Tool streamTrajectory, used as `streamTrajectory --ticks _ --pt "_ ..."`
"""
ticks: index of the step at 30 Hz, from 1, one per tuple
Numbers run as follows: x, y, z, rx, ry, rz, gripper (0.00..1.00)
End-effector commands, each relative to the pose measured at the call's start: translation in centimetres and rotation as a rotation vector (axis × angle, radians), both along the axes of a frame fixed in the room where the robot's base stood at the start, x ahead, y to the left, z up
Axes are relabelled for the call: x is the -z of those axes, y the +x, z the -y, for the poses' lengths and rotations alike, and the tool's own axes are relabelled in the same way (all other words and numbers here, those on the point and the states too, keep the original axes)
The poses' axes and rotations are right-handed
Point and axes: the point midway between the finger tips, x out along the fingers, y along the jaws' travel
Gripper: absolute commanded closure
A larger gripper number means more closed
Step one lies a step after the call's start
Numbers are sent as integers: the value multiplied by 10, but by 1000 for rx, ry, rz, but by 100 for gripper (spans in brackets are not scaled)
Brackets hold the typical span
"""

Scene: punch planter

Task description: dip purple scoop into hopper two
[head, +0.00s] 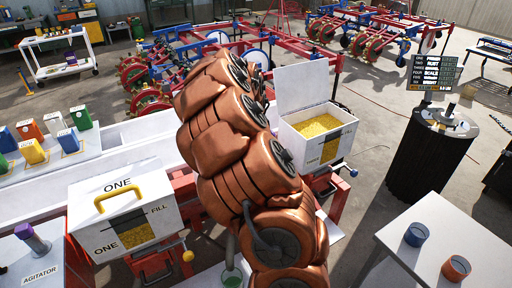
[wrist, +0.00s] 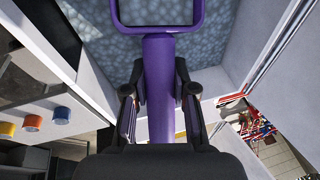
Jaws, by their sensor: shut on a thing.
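The purple scoop (wrist: 158,90) is in my gripper (wrist: 159,98), whose two fingers close on its handle in the wrist view. The scoop's square purple rim is at the top of that view, cut off by the edge. Around and behind it lies a blue-grey grainy surface (wrist: 215,50), between pale walls like those of an open box. I cannot tell whether the scoop touches the grains. In the head view my arm covers the middle, hiding my gripper and the scoop; no hopper labelled two is visible.
Hopper one (head: 125,215) is at left, lid shut, with a yellow handle. An open hopper (head: 318,130) with yellow grain is right of my arm. A purple-topped agitator (head: 33,240) stands at lower left. A table (head: 445,235) with blue and orange cups is at lower right.

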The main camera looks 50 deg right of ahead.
Motion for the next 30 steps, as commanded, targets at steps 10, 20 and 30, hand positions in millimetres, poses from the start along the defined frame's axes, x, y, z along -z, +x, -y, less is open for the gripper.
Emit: streamTrajectory --ticks 10,20,30 --pt "-19 0 0 0 -2 1 100" --pt "-35 0 0 0 0 1 100" --pt "-51 0 0 0 0 0 100"
